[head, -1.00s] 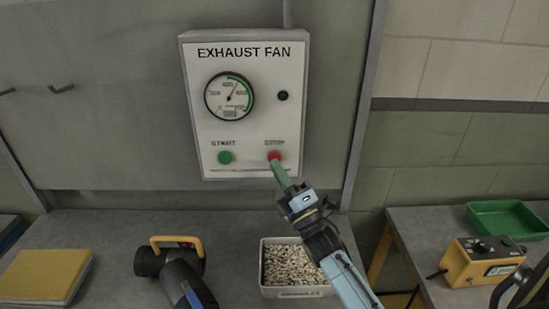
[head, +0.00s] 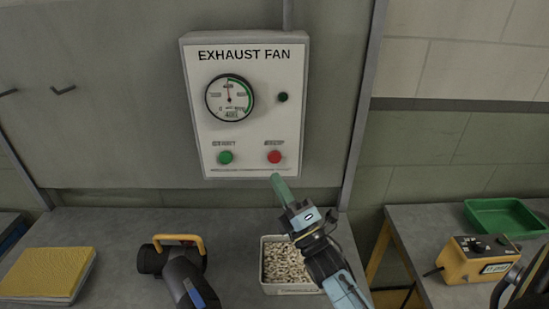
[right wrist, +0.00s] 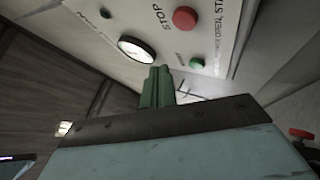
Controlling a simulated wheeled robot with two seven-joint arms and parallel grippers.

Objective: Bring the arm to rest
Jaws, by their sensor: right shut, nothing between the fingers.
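My right gripper (head: 279,180) has its green fingers shut with nothing between them. It is just below the lower edge of the exhaust fan panel (head: 252,125), under the red stop button (head: 274,157), and looks apart from it. In the right wrist view the shut fingers (right wrist: 157,85) point toward the panel, with the red button (right wrist: 185,19) above and to their right. The green start button (head: 225,158) is at the panel's lower left. The dial gauge's (head: 229,97) needle points about straight up, and the small round lamp (head: 283,97) looks dark. My left gripper cannot be made out.
Below the panel, a box of pale pieces (head: 285,262) stands close to my right gripper. A black lamp-like object with a yellow handle (head: 180,239) and a yellow book (head: 45,272) lie left. An orange device (head: 477,262) and green tray (head: 505,218) stand right.

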